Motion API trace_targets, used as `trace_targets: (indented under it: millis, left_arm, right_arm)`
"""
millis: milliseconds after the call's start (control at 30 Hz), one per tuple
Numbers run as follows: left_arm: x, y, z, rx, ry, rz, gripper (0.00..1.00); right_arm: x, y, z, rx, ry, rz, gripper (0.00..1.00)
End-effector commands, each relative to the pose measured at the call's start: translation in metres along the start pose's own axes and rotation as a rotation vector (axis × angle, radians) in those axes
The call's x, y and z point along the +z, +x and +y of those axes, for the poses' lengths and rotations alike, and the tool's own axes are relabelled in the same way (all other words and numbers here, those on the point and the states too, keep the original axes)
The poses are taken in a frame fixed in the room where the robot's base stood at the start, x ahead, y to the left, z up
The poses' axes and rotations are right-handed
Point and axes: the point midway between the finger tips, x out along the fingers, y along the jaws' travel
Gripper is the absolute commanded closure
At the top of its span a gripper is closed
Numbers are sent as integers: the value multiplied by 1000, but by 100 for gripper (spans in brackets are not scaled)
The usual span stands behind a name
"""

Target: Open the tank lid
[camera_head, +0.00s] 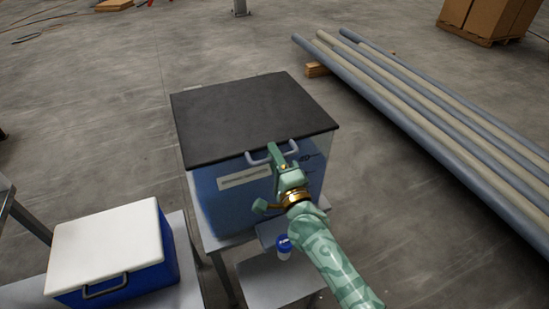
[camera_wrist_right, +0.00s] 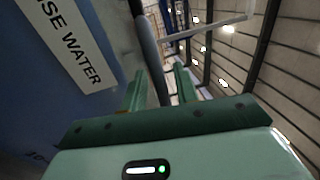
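The blue tank (camera_head: 222,205) stands in the middle of the head view with its flat black lid (camera_head: 250,108) lying closed on top. A grey bar handle (camera_head: 256,160) sticks out from the lid's front edge. My right gripper (camera_head: 281,157) is at the right part of this handle. In the right wrist view, the two green fingers of the right gripper (camera_wrist_right: 160,80) stand apart, and the grey handle (camera_wrist_right: 150,48) runs down into the space between them. I cannot tell whether either finger touches it. My left gripper is not in view.
A blue cooler box (camera_head: 110,245) with a white lid sits on a metal table at lower left. A blue-and-white bottle (camera_head: 283,247) stands below the tank's front. Long pipes (camera_head: 430,110) lie at right. Floor behind the tank is clear.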

Motion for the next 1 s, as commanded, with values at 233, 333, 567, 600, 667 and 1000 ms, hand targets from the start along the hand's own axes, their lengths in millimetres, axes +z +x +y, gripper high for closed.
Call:
trace_targets:
  millis: [233, 333, 567, 600, 667, 1000]
  left_arm:
    - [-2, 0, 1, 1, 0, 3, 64]
    - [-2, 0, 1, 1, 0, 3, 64]
    - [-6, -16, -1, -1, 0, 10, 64]
    - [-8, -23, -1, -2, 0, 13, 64]
    - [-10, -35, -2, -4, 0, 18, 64]
    - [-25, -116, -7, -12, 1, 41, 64]
  right_arm:
    - [0, 0, 0, 0, 0, 0, 100]
    - [0, 0, 0, 1, -1, 0, 100]
    - [0, 3, -19, -2, -1, 0, 100]
    - [0, 5, -26, -3, -1, 0, 100]
    - [0, 8, -40, -4, -1, 0, 100]
    - [0, 47, -134, -6, -1, 1, 100]
